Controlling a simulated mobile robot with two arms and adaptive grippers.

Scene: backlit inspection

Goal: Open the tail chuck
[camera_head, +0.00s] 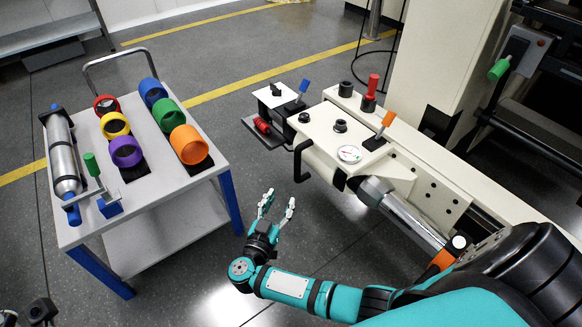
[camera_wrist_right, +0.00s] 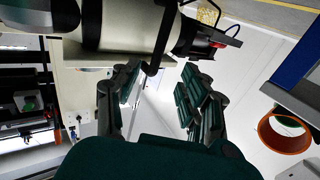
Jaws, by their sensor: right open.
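The cream machine bed (camera_head: 440,190) stands on the right in the head view. Which of its parts is the tail chuck is not clear. At its left end is a small block with a blue-handled lever (camera_head: 303,88). An orange-handled lever (camera_head: 385,122) stands upright on the top plate, near a round gauge (camera_head: 349,153). A metal cylinder (camera_head: 412,217) lies along the near side. My right gripper (camera_head: 277,208) is open and empty, apart from the machine, between it and the cart. Its spread fingers show in the right wrist view (camera_wrist_right: 160,98). A dark part at the lower left edge may be my left gripper (camera_head: 38,311).
A white cart (camera_head: 150,225) with blue legs stands left, holding coloured rings (camera_head: 188,143), a grey cylinder (camera_head: 63,155) and a green-handled clamp (camera_head: 92,164). A black handle bar (camera_head: 299,160) juts from the machine near my right gripper. Floor between cart and machine is clear.

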